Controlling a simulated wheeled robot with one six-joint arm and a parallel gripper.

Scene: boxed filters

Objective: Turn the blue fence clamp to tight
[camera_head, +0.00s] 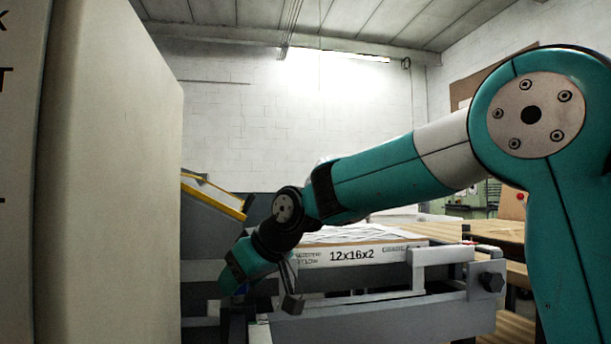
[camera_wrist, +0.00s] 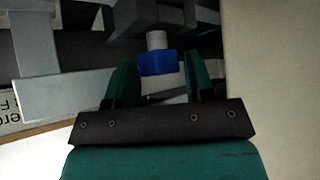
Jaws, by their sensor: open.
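The blue fence clamp (camera_wrist: 157,63) shows in the wrist view as a small blue block with a pale round post above it. My gripper (camera_wrist: 161,76) is open, with one teal finger on the left and one on the right of the clamp in the picture. I cannot tell whether either finger touches it. The clamp's setting cannot be read.
A boxed filter marked 12x16x2 (camera_head: 352,255) lies on the grey fixture (camera_head: 390,315), right of my gripper. A yellow-edged grey panel (camera_head: 215,197) stands behind. A large pale cabinet (camera_head: 110,170) fills the left side. A wooden bench (camera_head: 490,231) is at the back right.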

